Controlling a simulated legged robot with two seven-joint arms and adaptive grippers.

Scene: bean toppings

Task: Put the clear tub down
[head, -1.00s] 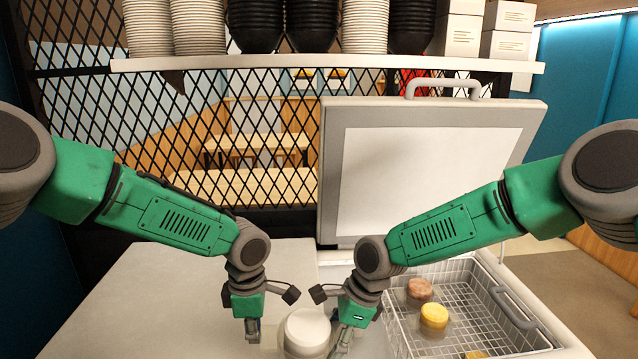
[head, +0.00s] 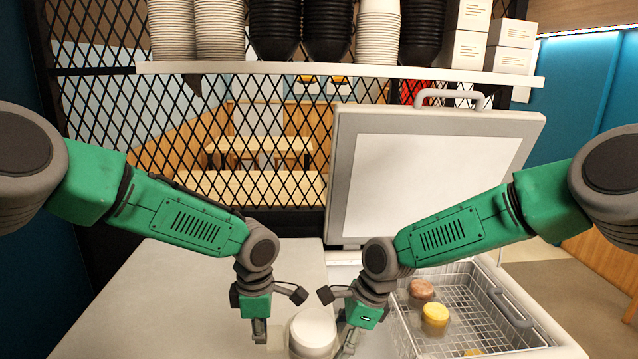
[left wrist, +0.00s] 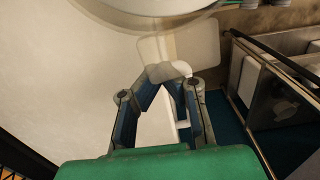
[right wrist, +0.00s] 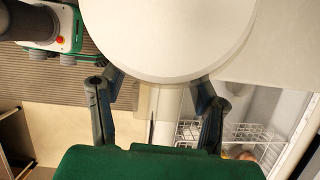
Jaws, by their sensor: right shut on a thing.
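The clear tub (head: 313,333) with a round white lid is at the bottom centre of the head view, between my two grippers. My right gripper (head: 348,342) is shut on it from the right. In the right wrist view the white lid (right wrist: 168,35) fills the upper middle, with a finger at each side. My left gripper (head: 260,332) is just left of the tub, apart from it. In the left wrist view its fingertips (left wrist: 168,75) come together, and a pale rounded edge shows above. Whether the tub's base touches the counter is hidden.
A pale counter (head: 180,300) lies clear to the left. At the right, an open chest with its lid (head: 430,185) raised holds a wire basket (head: 480,300) with brown-lidded (head: 421,289) and yellow-lidded (head: 435,314) tubs. A shelf (head: 340,73) of stacked bowls hangs above.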

